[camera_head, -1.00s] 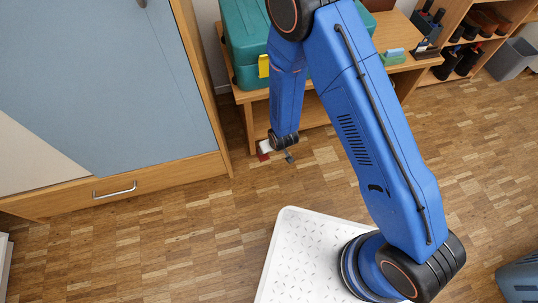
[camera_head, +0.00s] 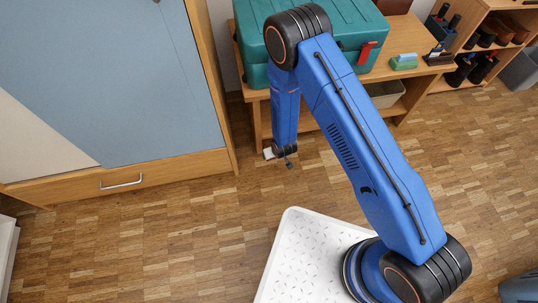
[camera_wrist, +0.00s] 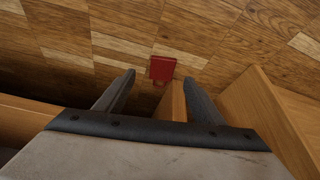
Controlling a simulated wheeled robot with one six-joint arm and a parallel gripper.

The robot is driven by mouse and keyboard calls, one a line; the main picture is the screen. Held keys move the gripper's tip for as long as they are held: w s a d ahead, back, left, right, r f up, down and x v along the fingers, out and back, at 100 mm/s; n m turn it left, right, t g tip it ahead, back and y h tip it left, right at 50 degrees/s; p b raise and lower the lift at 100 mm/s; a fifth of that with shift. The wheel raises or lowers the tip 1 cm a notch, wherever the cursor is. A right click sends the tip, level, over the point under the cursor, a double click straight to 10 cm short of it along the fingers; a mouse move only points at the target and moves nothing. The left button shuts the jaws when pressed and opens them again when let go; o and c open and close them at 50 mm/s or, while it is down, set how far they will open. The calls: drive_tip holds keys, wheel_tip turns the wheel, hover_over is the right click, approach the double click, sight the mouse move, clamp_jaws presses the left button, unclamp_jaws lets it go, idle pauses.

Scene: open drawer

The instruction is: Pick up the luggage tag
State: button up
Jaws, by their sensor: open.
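The luggage tag appears to be the small dark red rectangle (camera_wrist: 162,68) with a little tab at its lower edge. In the wrist view it lies on the wood floor just beyond and between my fingertips, close to a wooden post. My gripper (camera_wrist: 160,82) is open, with a dark finger on each side and nothing between them. In the head view my gripper (camera_head: 279,155) hangs low at the end of the blue arm, beside the bench's left front leg. The tag cannot be made out there.
A wooden bench (camera_head: 395,78) carries a teal case (camera_head: 350,22) with a red latch-like part. A blue-fronted cabinet with a closed drawer (camera_head: 150,174) stands left. Open floor (camera_head: 190,235) lies in front. Wooden edges flank my fingers in the wrist view.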

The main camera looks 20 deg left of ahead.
drive_tip(key=shift+x, duration=0.85)
drive_tip(key=a+f, duration=0.1)
drive_tip(key=w+a+f, duration=0.1)
drive_tip(key=f, duration=0.1)
drive_tip(key=shift+w, duration=0.2)
drive_tip(key=shift+w+a+f, duration=0.2)
drive_tip(key=shift+w+f, duration=0.05)
drive_tip(key=shift+f, duration=0.4)
drive_tip(key=c, duration=1.2)
